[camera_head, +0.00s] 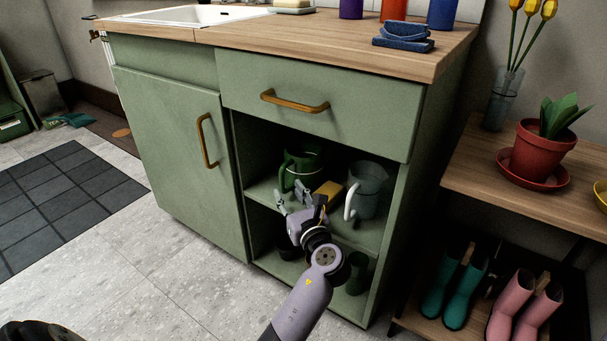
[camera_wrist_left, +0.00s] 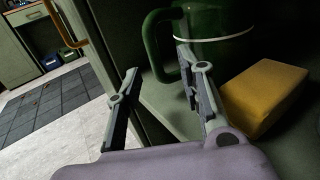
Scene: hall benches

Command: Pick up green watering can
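The green watering can (camera_head: 306,164) stands on the upper shelf of the open cabinet compartment, with its handle toward the left. In the left wrist view the can (camera_wrist_left: 222,32) shows a white line around it and a looped green handle. My left gripper (camera_head: 290,197) is open and empty at the shelf's front, just before the can. In the left wrist view the handle appears in the gap between the fingers (camera_wrist_left: 158,66), beyond the tips; I cannot tell whether the right-hand finger touches it. My right gripper is not in view.
A yellow block (camera_wrist_left: 262,96) lies close beside the right-hand finger. A grey-green translucent pitcher (camera_head: 366,188) stands right of it on the shelf. The cabinet door (camera_head: 180,165) is shut at left, and a drawer (camera_head: 330,90) is above. Dark pots sit on the lower shelf.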

